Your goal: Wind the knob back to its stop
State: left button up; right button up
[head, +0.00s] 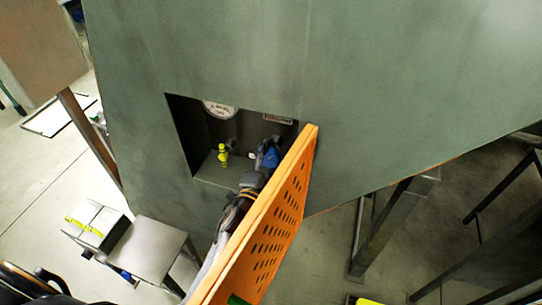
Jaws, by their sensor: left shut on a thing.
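A blue knob (271,157) sits inside a recess in the grey-green machine housing, low and to the right. My left gripper (264,155) reaches into the recess from below, beside the open orange door, and is shut on the blue knob. The fingers and the door's edge hide part of the knob, so its angle is hard to read. A yellow-green knob or valve (223,154) stands apart in the recess, left of my gripper. My right gripper is not in view.
The orange perforated door (275,225) stands open close along the right of my left arm. A round gauge (220,109) and a small label plate (278,119) are at the recess top. A grey stand (160,247) is at lower left, and metal legs (388,220) are at right.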

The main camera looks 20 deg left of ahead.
pick_arm(q)
jog(key=n, duration=0.3)
jog(key=shift+r+n+p, duration=0.15)
jog(key=shift+n+p, duration=0.15)
jog(key=shift+n, duration=0.1)
jog(key=shift+a+n+p, duration=0.1)
jog(key=shift+n+p, duration=0.2)
jog(key=shift+n, duration=1.2)
jog(key=o, duration=1.2)
jog(key=shift+c, duration=0.2)
jog(key=shift+s, duration=0.1)
jog(key=shift+s, duration=0.35)
jog(key=s, duration=1.1)
jog(key=shift+a, duration=0.25)
